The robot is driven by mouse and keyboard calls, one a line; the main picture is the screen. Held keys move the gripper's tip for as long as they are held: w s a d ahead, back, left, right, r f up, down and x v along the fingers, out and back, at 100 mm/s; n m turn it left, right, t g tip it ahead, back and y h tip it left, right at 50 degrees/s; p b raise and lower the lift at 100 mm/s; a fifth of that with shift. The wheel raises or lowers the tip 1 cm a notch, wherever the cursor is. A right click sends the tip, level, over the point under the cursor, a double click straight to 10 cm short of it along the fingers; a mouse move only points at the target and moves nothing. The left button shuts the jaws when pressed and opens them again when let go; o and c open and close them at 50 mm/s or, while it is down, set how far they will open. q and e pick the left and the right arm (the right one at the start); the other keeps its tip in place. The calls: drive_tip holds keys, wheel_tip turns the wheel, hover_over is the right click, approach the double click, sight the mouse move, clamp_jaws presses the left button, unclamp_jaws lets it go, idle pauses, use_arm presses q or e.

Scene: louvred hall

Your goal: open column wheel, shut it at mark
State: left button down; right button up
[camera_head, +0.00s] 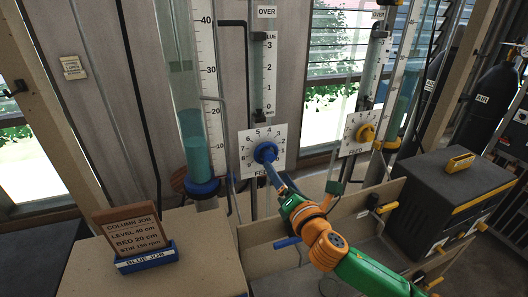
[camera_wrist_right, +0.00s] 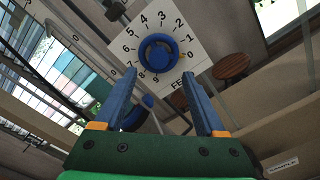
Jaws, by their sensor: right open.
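The blue column wheel (camera_head: 265,152) sits on a white numbered dial plate marked FEED, under a flow gauge. It also shows in the right wrist view (camera_wrist_right: 158,53), beyond my fingertips. My right gripper (camera_wrist_right: 159,74) is open and empty, its two blue fingers pointing at the wheel's lower edge; I cannot tell whether they touch it. In the head view the right gripper (camera_head: 271,172) is just below the wheel. The left column (camera_head: 194,140) holds teal liquid up to about 20 on its scale (camera_head: 208,80). A job card (camera_head: 135,230) reads level 40 cm, blue job. My left gripper is out of view.
A second station with a yellow wheel (camera_head: 366,133) and its own column (camera_head: 400,95) stands to the right. A dark case (camera_head: 445,190) with a yellow handle is at right. Wooden box tops (camera_head: 190,260) lie below the blue station. Dark air cylinders (camera_head: 490,95) stand at far right.

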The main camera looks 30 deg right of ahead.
sight(272, 154)
drive_tip(key=b+x, duration=0.1)
drive_tip(key=x, duration=0.5)
drive_tip(key=shift+w+d, duration=0.1)
drive_tip(key=shift+w, duration=0.1)
drive_tip(key=shift+s+r, duration=0.3)
drive_tip(key=shift+s, duration=0.05)
drive_tip(key=shift+w+r, duration=0.15)
drive_tip(key=shift+w, duration=0.2)
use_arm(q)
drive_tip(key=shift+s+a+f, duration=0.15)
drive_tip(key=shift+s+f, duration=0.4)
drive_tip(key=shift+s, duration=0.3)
use_arm(e)
drive_tip(key=shift+r, duration=0.25)
drive_tip(key=shift+o, duration=0.3)
drive_tip(key=shift+s+d+r, duration=0.1)
drive_tip(key=shift+d, duration=0.1)
clamp_jaws()
